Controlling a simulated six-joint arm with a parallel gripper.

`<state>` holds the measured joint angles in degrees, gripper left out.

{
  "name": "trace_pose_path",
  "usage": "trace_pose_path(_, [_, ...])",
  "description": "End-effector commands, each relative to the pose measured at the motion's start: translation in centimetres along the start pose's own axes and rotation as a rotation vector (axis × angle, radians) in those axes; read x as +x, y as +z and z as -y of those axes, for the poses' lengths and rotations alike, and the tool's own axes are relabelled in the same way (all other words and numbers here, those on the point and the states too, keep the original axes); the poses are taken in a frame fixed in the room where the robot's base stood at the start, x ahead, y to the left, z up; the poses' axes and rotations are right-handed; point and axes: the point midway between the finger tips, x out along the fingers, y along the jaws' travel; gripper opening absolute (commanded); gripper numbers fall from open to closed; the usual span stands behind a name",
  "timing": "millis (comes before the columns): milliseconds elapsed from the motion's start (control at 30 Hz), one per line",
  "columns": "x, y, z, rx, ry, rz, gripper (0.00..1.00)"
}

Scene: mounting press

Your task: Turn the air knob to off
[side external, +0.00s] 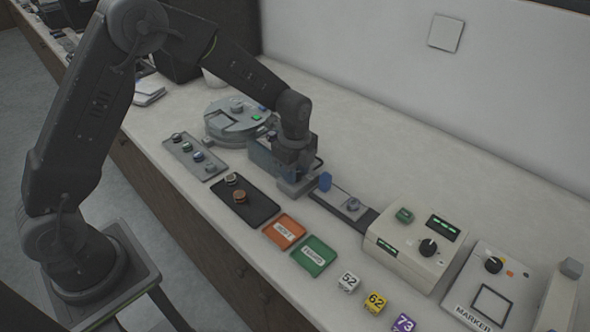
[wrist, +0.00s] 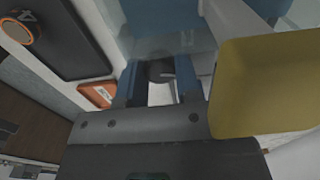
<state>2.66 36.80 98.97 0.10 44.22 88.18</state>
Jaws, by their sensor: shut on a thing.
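My gripper (side external: 297,187) is low over the counter at the front of the blue-grey press (side external: 262,160). In the wrist view, the two fingers of my gripper (wrist: 160,84) are closed on the sides of a dark round knob (wrist: 160,71), which fits the air knob. A light mark shows on the knob's face. No label can be read on it, and its setting cannot be told. In the side view the knob is hidden behind my gripper.
A blue upright piece (side external: 325,182) stands close right of my gripper. A black tray (side external: 240,202) with brown-topped pieces, an orange tray (side external: 285,231) and a green tray (side external: 313,256) lie in front. A control box (side external: 420,240) with a black dial stands to the right.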

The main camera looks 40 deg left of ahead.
Motion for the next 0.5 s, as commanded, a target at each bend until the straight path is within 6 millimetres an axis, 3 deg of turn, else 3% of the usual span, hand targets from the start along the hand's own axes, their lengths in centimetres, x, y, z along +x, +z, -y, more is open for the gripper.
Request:
trace_pose_path(200, [-0.02,-0.07,0.02,-0.199,0.0,-0.002,0.07])
trace_pose_path(500, [-0.02,-0.1,0.03,-0.248,0.0,-0.003,0.07])
